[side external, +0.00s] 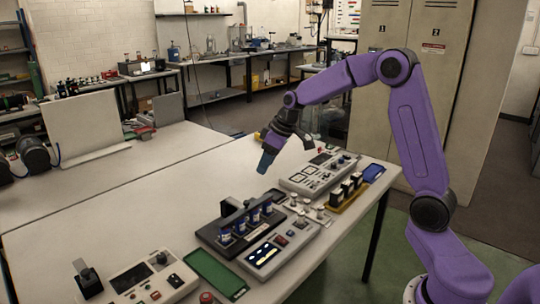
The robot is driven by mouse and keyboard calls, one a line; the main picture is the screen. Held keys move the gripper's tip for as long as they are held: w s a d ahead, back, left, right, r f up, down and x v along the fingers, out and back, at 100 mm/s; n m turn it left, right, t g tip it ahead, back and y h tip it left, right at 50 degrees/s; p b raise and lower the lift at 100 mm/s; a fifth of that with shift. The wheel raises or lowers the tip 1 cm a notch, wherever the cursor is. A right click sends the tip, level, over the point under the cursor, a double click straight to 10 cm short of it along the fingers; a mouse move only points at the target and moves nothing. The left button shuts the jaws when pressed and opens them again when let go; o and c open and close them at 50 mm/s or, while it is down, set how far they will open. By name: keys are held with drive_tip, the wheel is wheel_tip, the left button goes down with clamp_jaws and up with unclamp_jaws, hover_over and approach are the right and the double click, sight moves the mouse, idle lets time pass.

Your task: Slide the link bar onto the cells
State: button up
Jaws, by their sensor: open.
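Several blue-and-white cells (253,215) stand upright in a row in a black holder (229,252) near the table's middle. A dark upright plate or rail runs behind the row. I cannot tell which part is the link bar, or whether it is in view. My gripper (287,152) is in the air above the table, beyond and to the right of the cells, tilted down to the left. Its jaws are apart, with a blue-grey end on the left one. It is well clear of the cells, and I see nothing held.
A panel with lit buttons (269,255) stands right of the cells, and a green mat (215,273) lies in front. A yellow tray (349,199) with black-topped blocks, a control box (317,175) and a blue item (373,172) are at the right.

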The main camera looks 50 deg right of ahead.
drive_tip(key=shift+v, duration=1.2)
drive_tip(key=s+a+n+g, duration=0.2)
drive_tip(key=s+a+n, duration=0.2)
drive_tip(key=s+a, duration=1.1)
drive_tip(key=s+f+n+g, duration=0.1)
drive_tip(key=s+f+n, duration=0.1)
drive_tip(key=s, duration=0.8)
drive_tip(key=s+d+f+n+h, duration=0.1)
drive_tip(key=s+n, duration=0.1)
drive_tip(key=s, duration=0.9)
drive_tip(key=shift+d+f+g, duration=0.25)
drive_tip(key=shift+f+g, duration=0.1)
drive_tip(key=shift+g, duration=0.05)
